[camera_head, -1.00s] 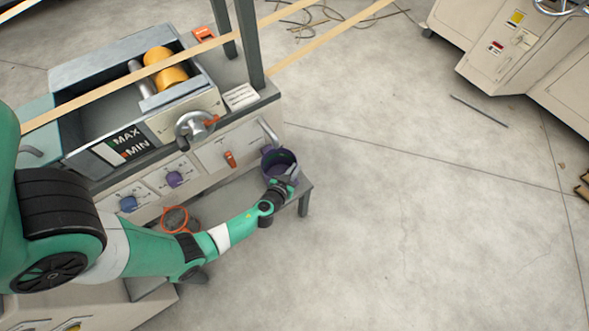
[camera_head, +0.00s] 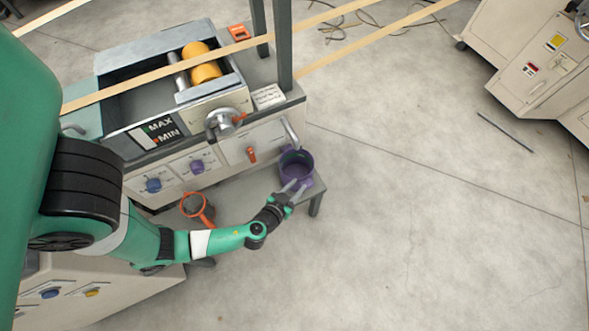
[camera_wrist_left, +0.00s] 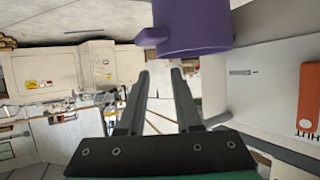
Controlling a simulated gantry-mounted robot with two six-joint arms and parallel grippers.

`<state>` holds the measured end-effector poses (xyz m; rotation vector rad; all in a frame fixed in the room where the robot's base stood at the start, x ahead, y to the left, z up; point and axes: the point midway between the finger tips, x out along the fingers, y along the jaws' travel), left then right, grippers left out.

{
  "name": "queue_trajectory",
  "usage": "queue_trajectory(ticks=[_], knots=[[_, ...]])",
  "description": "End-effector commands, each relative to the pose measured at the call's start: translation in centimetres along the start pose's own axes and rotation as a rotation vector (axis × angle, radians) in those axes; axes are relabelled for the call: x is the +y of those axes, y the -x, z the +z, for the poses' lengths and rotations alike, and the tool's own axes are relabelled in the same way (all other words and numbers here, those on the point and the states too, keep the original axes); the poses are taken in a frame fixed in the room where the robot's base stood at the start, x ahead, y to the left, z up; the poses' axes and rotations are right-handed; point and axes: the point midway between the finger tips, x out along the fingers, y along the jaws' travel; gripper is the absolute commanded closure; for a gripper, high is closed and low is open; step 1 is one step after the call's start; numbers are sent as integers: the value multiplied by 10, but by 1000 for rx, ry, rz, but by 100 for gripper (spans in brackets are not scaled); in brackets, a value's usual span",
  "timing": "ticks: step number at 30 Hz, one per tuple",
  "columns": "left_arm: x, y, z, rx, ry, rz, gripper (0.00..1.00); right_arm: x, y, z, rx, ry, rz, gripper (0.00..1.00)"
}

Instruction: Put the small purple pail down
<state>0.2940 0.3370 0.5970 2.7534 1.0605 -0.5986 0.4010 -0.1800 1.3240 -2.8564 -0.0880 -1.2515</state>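My left gripper (camera_head: 298,189) is just on the near side of the pail. In the left wrist view its two fingers (camera_wrist_left: 159,72) are apart with nothing between them, and the pail lies beyond their tips. My right gripper is not in view.
An orange ring-shaped object (camera_head: 194,205) is left of the gripper. Open floor (camera_head: 420,220) lies to the right.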

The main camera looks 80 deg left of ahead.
Motion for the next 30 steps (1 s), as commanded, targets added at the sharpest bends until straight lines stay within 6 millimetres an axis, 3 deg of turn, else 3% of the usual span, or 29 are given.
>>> queue_trajectory(ticks=[4, 16, 20, 23, 26, 30], knots=[[0, 13, 0, 0, 0, 1, 67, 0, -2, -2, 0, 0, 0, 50], [0, 14, 0, 1, 2, -1, 67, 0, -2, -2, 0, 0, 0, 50], [20, 5, -26, 26, 34, 17, 67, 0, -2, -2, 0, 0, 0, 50], [62, -8, -87, 77, 102, 66, 67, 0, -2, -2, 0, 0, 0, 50], [118, -13, -183, 159, 187, 161, 67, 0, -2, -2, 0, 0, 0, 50], [180, 19, -334, 317, 269, 348, 67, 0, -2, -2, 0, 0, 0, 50]])
